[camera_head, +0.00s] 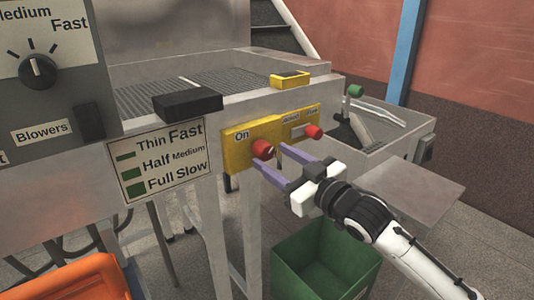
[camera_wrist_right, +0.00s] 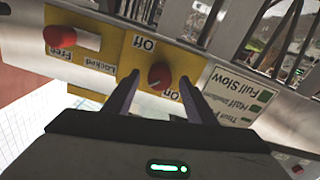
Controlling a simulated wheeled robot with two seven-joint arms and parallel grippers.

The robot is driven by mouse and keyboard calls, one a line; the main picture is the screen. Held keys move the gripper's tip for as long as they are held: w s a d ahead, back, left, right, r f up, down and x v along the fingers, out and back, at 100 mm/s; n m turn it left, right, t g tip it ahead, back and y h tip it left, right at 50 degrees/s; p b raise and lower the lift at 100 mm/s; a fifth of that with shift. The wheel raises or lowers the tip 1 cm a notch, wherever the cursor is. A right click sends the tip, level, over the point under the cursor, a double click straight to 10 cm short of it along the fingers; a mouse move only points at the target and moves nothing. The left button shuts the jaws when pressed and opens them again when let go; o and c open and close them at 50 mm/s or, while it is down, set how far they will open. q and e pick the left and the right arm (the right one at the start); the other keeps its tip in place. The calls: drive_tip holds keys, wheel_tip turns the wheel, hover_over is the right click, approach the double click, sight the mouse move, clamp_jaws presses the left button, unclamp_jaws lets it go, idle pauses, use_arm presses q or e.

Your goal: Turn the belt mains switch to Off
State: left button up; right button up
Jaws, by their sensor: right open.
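The belt mains switch is a round red knob (camera_head: 263,149) on a yellow panel (camera_head: 232,160) at the front of the machine. The word On shows to its upper left in the head view. In the right wrist view the red knob (camera_wrist_right: 160,75) sits between upside-down Off and On labels; which one it points at is not clear. My right gripper (camera_head: 272,158) is open at the panel. Its two purple fingers lie to either side of the knob in the wrist view; contact cannot be told. My left gripper is not in view.
A second red knob (camera_head: 313,131) is on the panel's right, with Free and Locked labels in the wrist view. A green bin (camera_head: 325,262) stands below. An orange tub (camera_head: 75,278) is at lower left. A black block (camera_head: 188,104) juts from the machine's edge.

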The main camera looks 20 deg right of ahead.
sight(269, 155)
drive_tip(key=shift+x, duration=1.7)
drive_tip(key=c, duration=1)
drive_tip(key=shift+c, duration=0.2)
